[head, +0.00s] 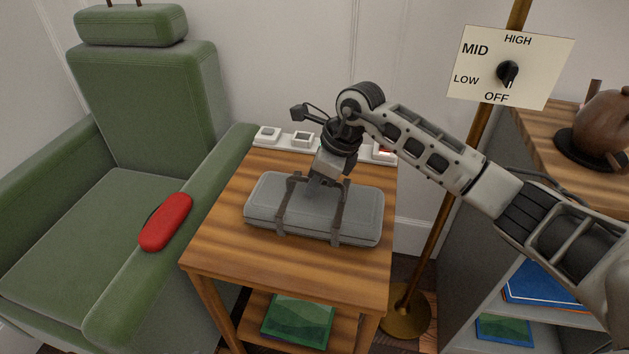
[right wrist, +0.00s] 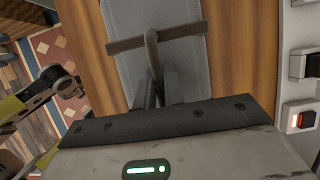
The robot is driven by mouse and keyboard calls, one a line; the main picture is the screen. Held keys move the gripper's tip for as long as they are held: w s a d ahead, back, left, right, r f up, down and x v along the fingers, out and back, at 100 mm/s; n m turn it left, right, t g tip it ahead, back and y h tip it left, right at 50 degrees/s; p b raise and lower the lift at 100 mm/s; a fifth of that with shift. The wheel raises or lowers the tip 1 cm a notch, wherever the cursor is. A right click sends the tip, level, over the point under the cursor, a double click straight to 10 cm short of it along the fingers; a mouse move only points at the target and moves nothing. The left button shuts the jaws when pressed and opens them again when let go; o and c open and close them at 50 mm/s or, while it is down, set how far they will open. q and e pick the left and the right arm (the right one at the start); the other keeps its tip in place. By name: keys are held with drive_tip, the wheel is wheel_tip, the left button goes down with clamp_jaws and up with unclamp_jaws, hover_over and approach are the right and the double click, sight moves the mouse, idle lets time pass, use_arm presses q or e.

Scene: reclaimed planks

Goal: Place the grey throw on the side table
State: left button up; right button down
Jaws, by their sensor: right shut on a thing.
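The grey throw (head: 350,215) is a folded, rounded block lying flat on the wooden side table (head: 225,245), near the middle of its top. In the right wrist view the throw (right wrist: 180,75) lies under the gripper fingers with table wood (right wrist: 90,45) on both sides. The throw appears to rest on the table top, though its underside is hidden.
A green armchair (head: 140,110) with a red object (head: 167,222) on its armrest stands left. A power strip (head: 302,140) runs behind the table. A lamp pole (head: 450,205) carries a dial sign (head: 510,65). A shelf unit (head: 545,145) with a brown pot (head: 605,125) stands right.

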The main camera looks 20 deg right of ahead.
drive_tip(key=c, duration=1.5)
unclamp_jaws()
use_arm(q)
drive_tip(key=shift+r, duration=0.15)
use_arm(e)
drive_tip(key=shift+r, duration=0.1)
